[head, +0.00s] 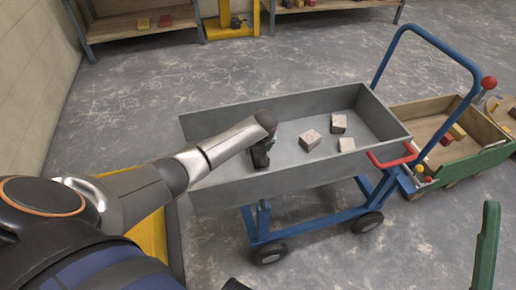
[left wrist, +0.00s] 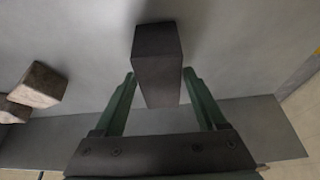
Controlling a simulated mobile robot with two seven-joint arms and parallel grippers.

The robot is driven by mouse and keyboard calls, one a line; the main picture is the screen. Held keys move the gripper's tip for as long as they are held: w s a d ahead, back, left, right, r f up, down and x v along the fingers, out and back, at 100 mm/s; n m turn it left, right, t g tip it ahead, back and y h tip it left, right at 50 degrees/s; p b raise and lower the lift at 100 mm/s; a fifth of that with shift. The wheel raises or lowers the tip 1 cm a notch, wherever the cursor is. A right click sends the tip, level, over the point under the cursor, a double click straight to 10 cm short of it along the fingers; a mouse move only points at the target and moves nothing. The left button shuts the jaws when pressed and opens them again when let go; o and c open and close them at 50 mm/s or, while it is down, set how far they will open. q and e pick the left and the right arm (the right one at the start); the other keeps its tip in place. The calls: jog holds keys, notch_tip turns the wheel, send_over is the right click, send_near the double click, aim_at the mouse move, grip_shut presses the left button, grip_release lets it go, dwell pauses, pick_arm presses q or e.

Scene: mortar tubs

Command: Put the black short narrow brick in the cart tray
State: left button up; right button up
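The black short narrow brick (left wrist: 157,72) shows in the left wrist view between the green fingers of my left gripper (left wrist: 159,74). The fingertips appear to press on its two sides. In the head view my left gripper (head: 262,154) reaches down inside the grey cart tray (head: 225,183), in its left half; the brick is hard to tell from the dark gripper there. The tray floor lies under the brick in the wrist view; I cannot tell whether they touch. My right gripper cannot be made out in the head view.
Three pale bricks lie in the tray: one in the middle (head: 310,140), one at the back (head: 338,123), one at the front (head: 346,145). A wooden cart (head: 420,112) with a green side stands at right. A green upright part (head: 485,250) shows at lower right.

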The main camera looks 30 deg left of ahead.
pick_arm(q)
jog(key=shift+o, duration=1)
jog(key=shift+f, duration=0.1)
jog(key=p+v, duration=0.2)
jog(key=v, duration=0.1)
jog(key=p+v, duration=0.1)
jog(key=v, duration=0.2)
jog(key=shift+r+p, duration=0.3)
jog(key=shift+p, duration=0.05)
jog(key=p+v, duration=0.1)
jog(key=v, duration=0.2)
jog(key=shift+d, duration=0.1)
jog(key=p+v, duration=0.1)
jog(key=v, duration=0.2)
jog(key=shift+p, duration=0.35)
pick_arm(e)
jog(key=w+f+m+g+h, duration=0.2)
jog(key=f+m+h, duration=0.1)
jog(key=f, duration=0.4)
jog(key=w+d+f+m+g+h, duration=0.1)
jog(key=w+f+m+g+h, duration=0.1)
jog(key=f, duration=0.5)
jog(key=w+d+f+m+g+h, duration=0.1)
jog(key=w+f+m+g+h, duration=0.1)
jog(key=f+h, duration=0.4)
notch_tip(320, 180, down, 2)
jog(key=shift+w+f+m+g, duration=0.15)
jog(key=shift+m+g, duration=0.45)
jog(key=shift+m, duration=0.3)
